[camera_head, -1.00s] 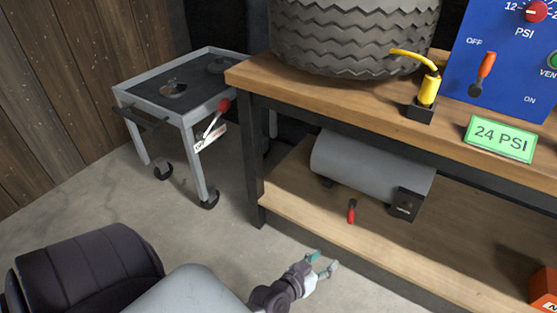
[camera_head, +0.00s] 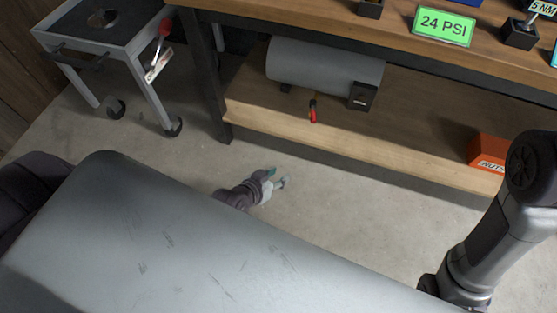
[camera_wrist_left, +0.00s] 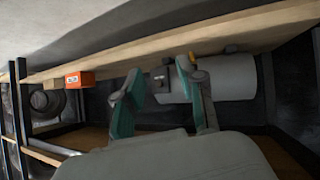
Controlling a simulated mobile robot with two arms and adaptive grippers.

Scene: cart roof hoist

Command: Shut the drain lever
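The drain lever (camera_head: 312,113) has a red grip and a small yellow part, and hangs under the grey tank (camera_head: 325,66) on the bench's lower shelf. My left gripper (camera_head: 277,180) is in front of the shelf, left of the lever in the picture and apart from it. In the left wrist view, its teal-padded fingers (camera_wrist_left: 160,72) are spread and empty, with the tank (camera_wrist_left: 230,78) beyond them. A small yellow part (camera_wrist_left: 193,57) shows there beside the right fingertip; the red grip cannot be made out. My right arm shows at the right, but its gripper is out of view.
An orange box (camera_head: 488,152) stands on the lower shelf (camera_head: 400,152) to the right. A grey cart (camera_head: 110,45) with its own red-knobbed lever (camera_head: 165,28) stands at the left. The floor (camera_head: 350,205) before the shelf is clear.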

